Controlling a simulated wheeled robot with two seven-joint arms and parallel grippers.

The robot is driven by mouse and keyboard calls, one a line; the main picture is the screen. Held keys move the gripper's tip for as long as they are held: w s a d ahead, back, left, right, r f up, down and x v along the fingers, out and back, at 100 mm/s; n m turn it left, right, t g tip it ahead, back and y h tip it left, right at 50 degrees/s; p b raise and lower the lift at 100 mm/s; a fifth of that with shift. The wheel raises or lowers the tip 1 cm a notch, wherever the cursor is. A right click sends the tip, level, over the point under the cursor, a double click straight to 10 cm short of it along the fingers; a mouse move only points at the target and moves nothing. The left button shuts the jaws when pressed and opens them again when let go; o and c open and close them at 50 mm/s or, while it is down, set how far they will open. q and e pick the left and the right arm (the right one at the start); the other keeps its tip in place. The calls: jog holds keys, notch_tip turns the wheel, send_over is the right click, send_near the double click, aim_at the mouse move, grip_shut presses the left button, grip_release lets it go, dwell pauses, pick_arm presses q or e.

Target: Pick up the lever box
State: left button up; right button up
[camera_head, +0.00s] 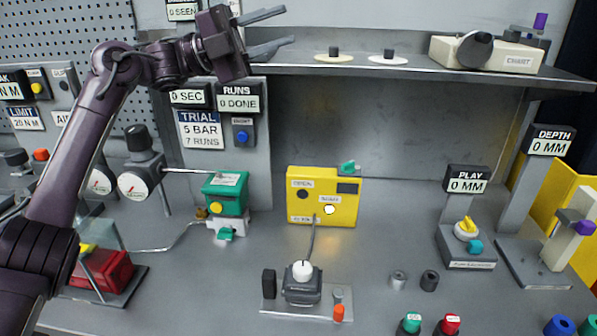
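My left gripper (288,25) is raised at the upper middle, in front of the back wall. Its two fingers point right, spread apart and empty. No box has a readable label naming it the lever box, so I cannot tell which it is. A yellow box (323,180) with a small green part on top stands at the bench's back middle. A green box (225,194) with a green handle below stands left of it. A dark block (301,286) with a white knob sits on a plate in front. My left gripper is well above all three. My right gripper is out of view.
A grey shelf (430,72) crosses the back and holds a cream chart recorder (487,55). A red box (103,270) is at the left, partly behind my arm. A play gauge (467,247) and depth gauge stand (541,262) are at right. Bare bench lies right of the yellow box.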

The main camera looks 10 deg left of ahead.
pick_arm(q)
jog(key=s+d+f+m+g+y, duration=0.2)
jog(key=s+d+f+y, duration=0.2)
jog(key=d+f+y, duration=0.5)
jog(key=y, duration=1.2)
send_over(268, 274)
jog(key=shift+t, duration=0.3)
notch_tip(268, 274, down, 32)
jog(key=shift+s+d+r, duration=0.1)
jog(key=shift+r, duration=0.1)
notch_tip(268, 274, down, 6)
jog(key=shift+r, duration=0.15)
jog(key=shift+r, duration=0.1)
grip_shut()
